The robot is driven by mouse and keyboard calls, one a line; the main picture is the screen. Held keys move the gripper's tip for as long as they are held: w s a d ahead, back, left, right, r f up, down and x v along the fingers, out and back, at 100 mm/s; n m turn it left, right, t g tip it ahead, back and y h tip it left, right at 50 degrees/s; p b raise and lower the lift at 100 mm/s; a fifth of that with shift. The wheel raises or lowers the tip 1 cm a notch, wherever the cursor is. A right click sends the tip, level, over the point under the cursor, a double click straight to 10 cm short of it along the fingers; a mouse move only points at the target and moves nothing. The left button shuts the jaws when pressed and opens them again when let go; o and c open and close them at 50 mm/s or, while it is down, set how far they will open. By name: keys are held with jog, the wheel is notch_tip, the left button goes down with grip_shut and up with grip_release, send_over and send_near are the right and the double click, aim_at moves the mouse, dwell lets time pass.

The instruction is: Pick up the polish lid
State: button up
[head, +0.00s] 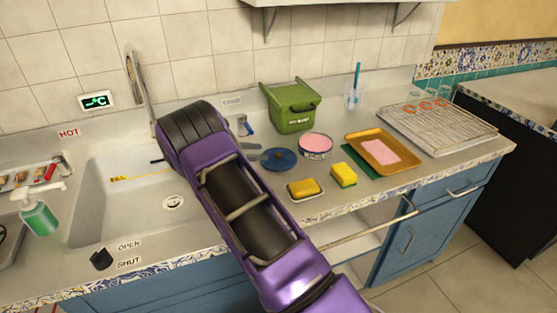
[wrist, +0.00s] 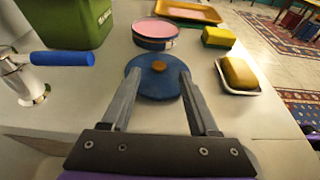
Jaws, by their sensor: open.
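The polish lid (wrist: 148,87) is a round blue disc with a brown knob (wrist: 159,66), lying flat on the counter. In the head view the lid (head: 279,160) lies just right of my purple arm. My gripper (wrist: 160,74) is open, its two grey fingers reaching over the lid with the knob between their tips. Nothing is held. I cannot tell whether the fingers touch the lid. An open round tin with pink contents (head: 316,145) stands just beyond the lid; it also shows in the wrist view (wrist: 155,30).
A green bin (head: 292,108) stands behind. A yellow sponge on a dish (head: 305,188), another yellow sponge (head: 344,175) and an orange tray (head: 383,152) lie to the right. A blue-handled tap (wrist: 62,58) is left of my gripper. The sink (head: 120,200) is at left.

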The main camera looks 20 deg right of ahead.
aim_at(278, 154)
jog(key=x, duration=0.6)
jog(key=shift+d+f, duration=0.15)
jog(key=shift+f, duration=0.25)
grip_shut()
